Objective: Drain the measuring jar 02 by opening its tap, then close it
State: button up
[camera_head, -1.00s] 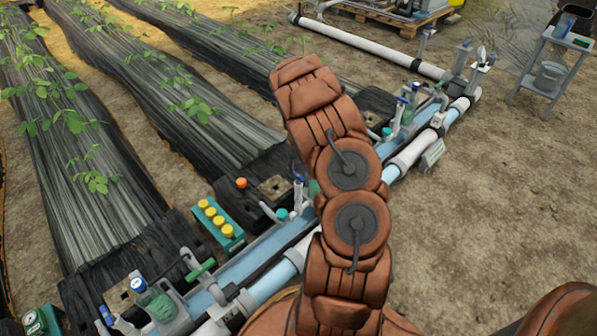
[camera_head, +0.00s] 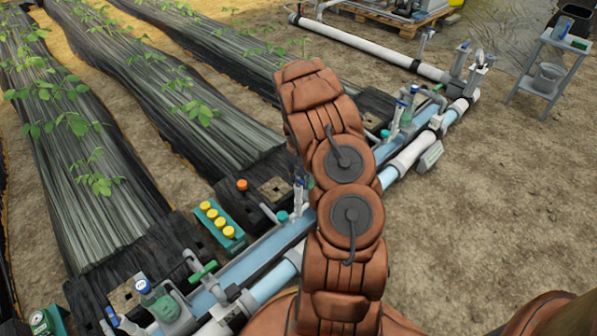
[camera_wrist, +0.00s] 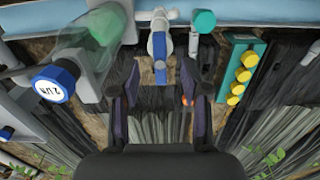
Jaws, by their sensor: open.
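In the wrist view, my gripper (camera_wrist: 158,85) is open, with one finger on each side of a small tap with a blue lever (camera_wrist: 160,72). Nothing is clasped. I cannot tell whether the lever lies at fingertip depth or beyond. Left of it is a clear measuring jar (camera_wrist: 82,58) with a blue cap bearing a white label with a 2, seen upside down.
A teal block with yellow caps (camera_head: 220,226) stands left of my arm and at the wrist view's right (camera_wrist: 246,66). A green knob (camera_wrist: 204,21) is near the tap. Another blue-capped jar (camera_head: 158,301) stands at lower left. Bare soil lies right of the pipes.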

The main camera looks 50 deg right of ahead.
aim_at(298, 178)
jog(key=shift+f, duration=2.05)
jog(key=shift+c, duration=0.3)
grip_shut()
